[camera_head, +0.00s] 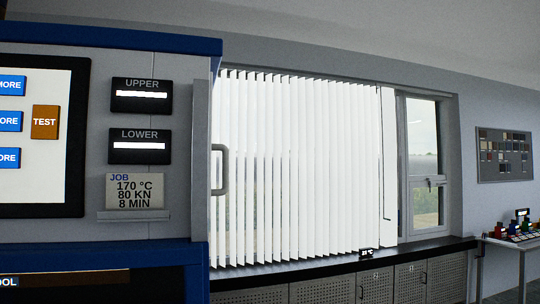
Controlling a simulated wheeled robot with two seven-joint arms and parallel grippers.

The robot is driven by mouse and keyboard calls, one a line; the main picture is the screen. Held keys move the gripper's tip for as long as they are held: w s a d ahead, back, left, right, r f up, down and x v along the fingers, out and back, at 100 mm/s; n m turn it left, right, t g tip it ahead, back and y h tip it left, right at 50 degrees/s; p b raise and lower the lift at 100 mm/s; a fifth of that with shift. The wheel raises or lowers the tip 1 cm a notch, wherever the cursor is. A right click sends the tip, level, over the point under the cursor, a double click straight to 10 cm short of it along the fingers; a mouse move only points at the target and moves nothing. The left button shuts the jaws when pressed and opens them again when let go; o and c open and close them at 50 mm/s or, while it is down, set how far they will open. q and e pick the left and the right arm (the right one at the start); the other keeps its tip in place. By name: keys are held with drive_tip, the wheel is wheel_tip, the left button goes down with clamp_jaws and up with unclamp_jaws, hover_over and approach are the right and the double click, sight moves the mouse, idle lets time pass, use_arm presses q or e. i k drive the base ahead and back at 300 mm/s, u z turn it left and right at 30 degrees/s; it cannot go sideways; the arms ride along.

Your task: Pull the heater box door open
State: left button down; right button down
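A large blue and grey machine (155,228) fills the left of the head view. A narrow grey upright panel (199,160) stands at its right edge, seen nearly edge-on. A grey D-shaped handle (225,170) sticks out to the right of this panel. The panel may be the heater box door; I cannot tell for sure, nor whether it is open or shut. Neither of my grippers is in view, and nothing touches the handle.
The machine carries a touch screen (40,185), two black displays marked UPPER (141,105) and LOWER (139,157), and a job card (135,190). Behind are white blinds (300,170) and a dark counter (340,258). A side table (510,240) stands far right.

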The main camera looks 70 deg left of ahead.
sight(212, 147)
drive_tip(key=i, duration=0.8)
drive_tip(key=u, duration=3.5)
drive_tip(key=k, duration=0.35)
drive_tip(key=z, duration=0.8)
drive_tip(key=i, duration=0.25)
drive_tip(key=u, duration=0.3)
